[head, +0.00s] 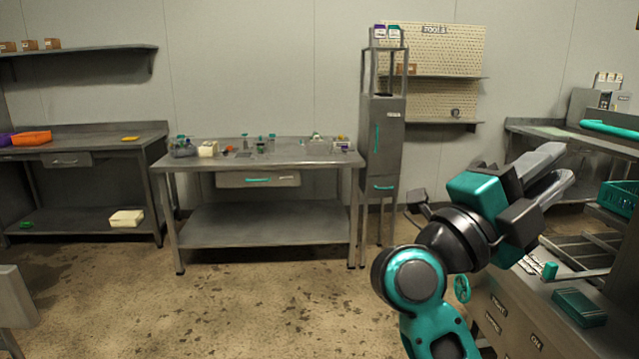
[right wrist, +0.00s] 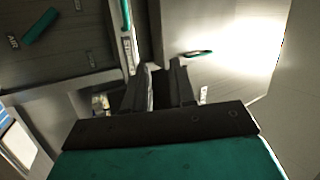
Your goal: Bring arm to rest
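My right arm (head: 432,290) reaches up from the lower right of the head view, teal and black. Its gripper (head: 556,166) is raised and points up and to the right. Its two grey fingers are apart with nothing seen between them. In the right wrist view the same fingers (right wrist: 160,85) stand apart with a gap and hold nothing. My left gripper is not in the head view.
A steel table (head: 270,225) with small items stands in the middle, beside a tall narrow cabinet (head: 383,140). A labelled machine panel (head: 510,318) and a teal crate (head: 618,198) are close at the right. The floor (head: 270,300) in front is clear.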

